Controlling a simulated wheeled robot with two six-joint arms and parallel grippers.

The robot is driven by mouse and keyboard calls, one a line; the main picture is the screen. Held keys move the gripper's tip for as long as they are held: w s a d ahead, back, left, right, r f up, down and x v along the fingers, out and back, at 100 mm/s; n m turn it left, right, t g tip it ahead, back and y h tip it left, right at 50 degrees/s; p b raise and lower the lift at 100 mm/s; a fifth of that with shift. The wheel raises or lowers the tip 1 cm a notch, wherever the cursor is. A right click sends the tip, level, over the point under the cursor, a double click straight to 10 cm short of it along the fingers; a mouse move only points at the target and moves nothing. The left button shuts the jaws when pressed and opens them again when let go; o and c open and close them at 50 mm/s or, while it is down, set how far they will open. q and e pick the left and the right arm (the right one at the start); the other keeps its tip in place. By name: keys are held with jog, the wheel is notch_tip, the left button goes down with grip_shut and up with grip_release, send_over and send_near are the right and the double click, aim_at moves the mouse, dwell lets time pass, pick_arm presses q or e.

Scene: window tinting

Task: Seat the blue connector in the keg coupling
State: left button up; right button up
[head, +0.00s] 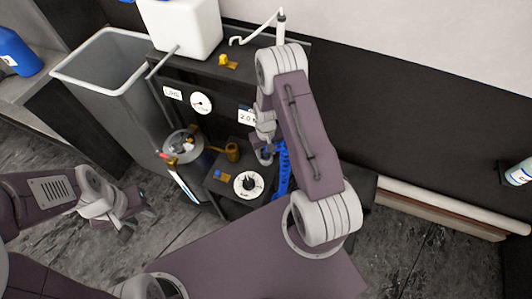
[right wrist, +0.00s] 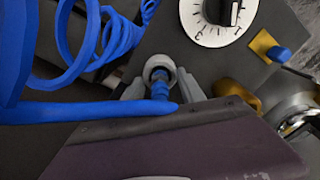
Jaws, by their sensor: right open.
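In the right wrist view a blue connector (right wrist: 161,88) sits inside a pale round ring, with the tip of a blue hose beside it. My right gripper (right wrist: 160,88) is open, with one finger on each side of the connector; contact is unclear. In the head view my right gripper (head: 265,150) is beside the blue coiled hose (head: 283,170), partly hidden by my arm. The steel keg (head: 181,148) stands left of it, with small coloured parts on top. I cannot clearly make out the coupling. My left gripper (head: 128,208) looks open and empty above the floor at left.
A black box with a white dial (head: 249,185) and a brass part (head: 231,152) lie close to my right gripper. A grey bin (head: 105,75) stands left of the keg. A white container (head: 180,25) stands on the counter.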

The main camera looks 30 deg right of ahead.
jog(key=shift+r, duration=0.1)
grip_shut()
